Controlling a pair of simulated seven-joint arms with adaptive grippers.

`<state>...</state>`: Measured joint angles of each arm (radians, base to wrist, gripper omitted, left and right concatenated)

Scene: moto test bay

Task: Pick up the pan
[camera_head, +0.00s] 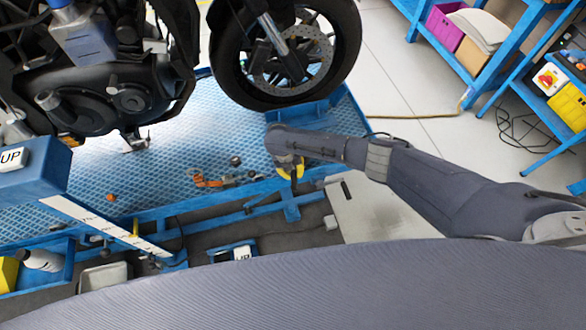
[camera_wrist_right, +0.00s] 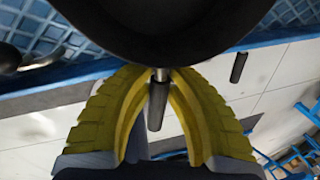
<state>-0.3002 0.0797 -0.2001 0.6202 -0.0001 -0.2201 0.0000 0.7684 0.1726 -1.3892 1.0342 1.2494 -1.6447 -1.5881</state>
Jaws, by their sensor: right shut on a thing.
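The pan (camera_wrist_right: 155,28) is a dark round shape that fills the top middle of the right wrist view. Its metal neck and black handle run down between the yellow fingers. My right gripper (camera_wrist_right: 160,85) is shut on the pan at the neck and handle. In the head view my right gripper (camera_head: 292,172) is at the front edge of the blue platform, with only a bit of yellow finger showing under my wrist. I cannot make out the pan in the head view; my wrist hides that spot. My left gripper is in neither view.
The blue platform (camera_head: 190,150) carries a motorcycle (camera_head: 100,90), its wheel (camera_head: 290,60) just behind my right wrist. Small orange and metal parts (camera_head: 215,180) lie left of my gripper. A pale panel (camera_head: 375,212) is below my forearm. Blue shelving (camera_head: 480,80) stands at the right.

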